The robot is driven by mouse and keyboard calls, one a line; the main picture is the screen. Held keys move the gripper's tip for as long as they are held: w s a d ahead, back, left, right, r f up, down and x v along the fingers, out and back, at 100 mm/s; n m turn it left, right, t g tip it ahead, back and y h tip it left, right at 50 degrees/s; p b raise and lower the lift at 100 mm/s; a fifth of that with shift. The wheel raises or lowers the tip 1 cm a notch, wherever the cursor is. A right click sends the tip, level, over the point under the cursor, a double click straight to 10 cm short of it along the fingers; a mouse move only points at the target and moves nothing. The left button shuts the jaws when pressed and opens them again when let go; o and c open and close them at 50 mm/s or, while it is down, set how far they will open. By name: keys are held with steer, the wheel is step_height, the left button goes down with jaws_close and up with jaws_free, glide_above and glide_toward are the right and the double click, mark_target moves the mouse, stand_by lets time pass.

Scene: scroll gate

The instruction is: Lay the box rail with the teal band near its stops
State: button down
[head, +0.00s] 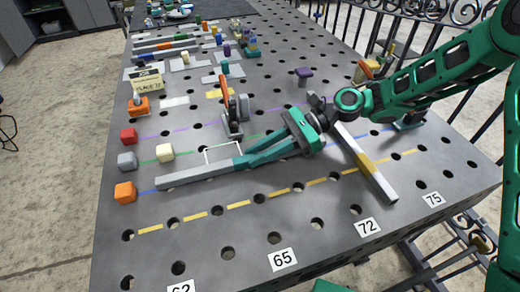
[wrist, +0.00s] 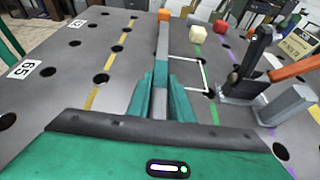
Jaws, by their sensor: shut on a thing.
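The box rail (head: 195,174) is a long grey bar with a teal band, lying along the blue line on the perforated table. My gripper (head: 248,160) is shut on it near the band, one finger on each side. In the wrist view, the rail (wrist: 163,42) points straight away from the fingers, with the teal band (wrist: 160,72) just at their tips. Its far end is near an orange cube (head: 125,192), with a small gap in the head view. A grey cube (head: 127,161) and a cream cube (head: 165,152) stand nearby. I cannot tell whether the rail touches the table.
A clamp with an orange handle (head: 225,95) stands behind the rail, beside a white outline (head: 222,145). A yellow-banded rail (head: 380,180) lies to the right, under my arm. A red cube (head: 129,136) is at the left edge. The table's front is clear.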

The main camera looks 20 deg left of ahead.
steer(key=shift+f, duration=0.25)
stand_by(0.5)
steer(key=c, duration=1.5)
jaws_free()
steer(key=v, duration=1)
steer(key=shift+w+d, duration=0.3)
